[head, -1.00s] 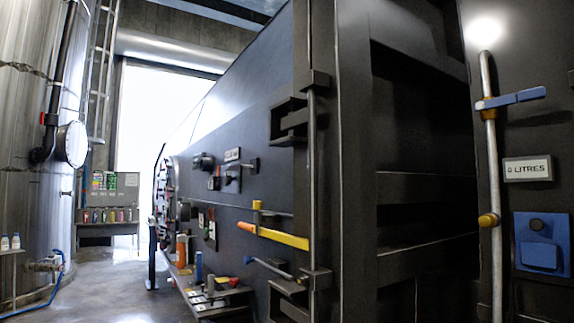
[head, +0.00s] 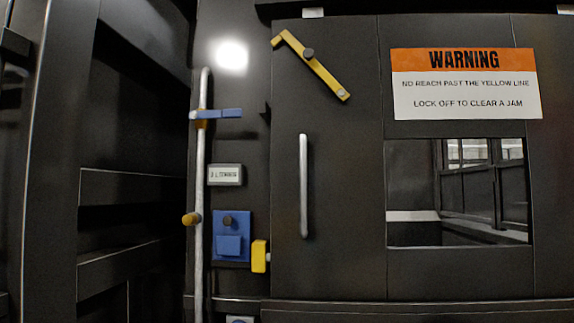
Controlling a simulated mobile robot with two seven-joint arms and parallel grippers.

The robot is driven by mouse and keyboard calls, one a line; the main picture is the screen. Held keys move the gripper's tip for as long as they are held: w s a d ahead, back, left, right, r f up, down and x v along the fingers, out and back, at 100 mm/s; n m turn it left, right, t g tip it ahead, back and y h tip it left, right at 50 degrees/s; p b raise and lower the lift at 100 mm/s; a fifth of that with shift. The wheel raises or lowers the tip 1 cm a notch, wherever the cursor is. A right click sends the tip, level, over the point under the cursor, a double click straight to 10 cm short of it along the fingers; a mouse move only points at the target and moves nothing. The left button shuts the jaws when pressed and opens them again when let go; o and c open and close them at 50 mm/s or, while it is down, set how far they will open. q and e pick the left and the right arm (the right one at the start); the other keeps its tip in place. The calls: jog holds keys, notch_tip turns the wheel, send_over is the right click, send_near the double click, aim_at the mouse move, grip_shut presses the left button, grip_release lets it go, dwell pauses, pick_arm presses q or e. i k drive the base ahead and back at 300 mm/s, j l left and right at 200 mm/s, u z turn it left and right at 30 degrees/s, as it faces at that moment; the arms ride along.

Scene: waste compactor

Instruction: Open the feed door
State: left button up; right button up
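The feed door (head: 345,200) is a dark panel in the middle of the head view. It appears shut, flush with the dark wall around it. A vertical grey bar handle (head: 304,186) is on its left part. A yellow latch bar (head: 318,70) lies slanted across the door's upper left, on a dark round pivot. A yellow block (head: 259,256) sits at the door's lower left edge. Neither of my grippers shows in the head view.
Left of the door a grey vertical pipe (head: 199,250) carries a blue lever (head: 217,114) and a yellow knob. Next to it are a small display (head: 225,175) and a blue box (head: 231,237). A warning sign (head: 466,84) hangs above a window (head: 458,192) on the right.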

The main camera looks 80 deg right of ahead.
aim_at(344, 256)
jog(key=l+z, duration=0.1)
jog(key=z, duration=3.45)
